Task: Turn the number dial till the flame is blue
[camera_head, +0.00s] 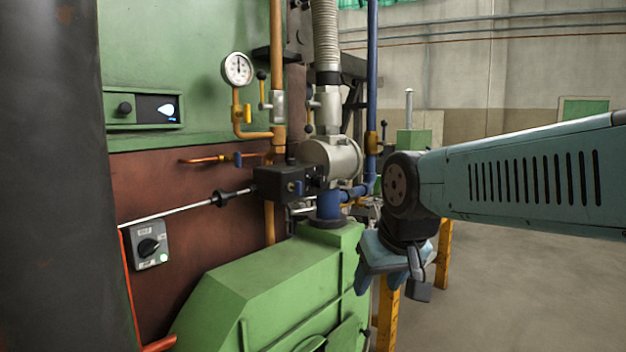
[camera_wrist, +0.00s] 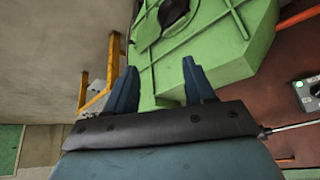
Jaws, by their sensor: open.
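The number dial is hard to single out. A grey box with a black rotary knob (camera_head: 149,246) and a green light sits on the brown wall at the lower left; its edge also shows in the wrist view (camera_wrist: 311,92). The flame (camera_head: 167,110) shows in a small dark window on the green panel at the upper left; it looks white with a blue lower part. My gripper (camera_head: 378,290) hangs at the right of the green housing, apart from the knob. In the wrist view its two blue fingers (camera_wrist: 160,85) are spread and nothing is between them.
A green housing (camera_head: 270,290) fills the lower middle. A thin rod (camera_head: 180,207) runs across the wall above the knob to a black box (camera_head: 285,183). Pipes and a pressure gauge (camera_head: 238,69) stand behind. Yellow posts (camera_head: 388,318) are near my gripper. The floor at right is clear.

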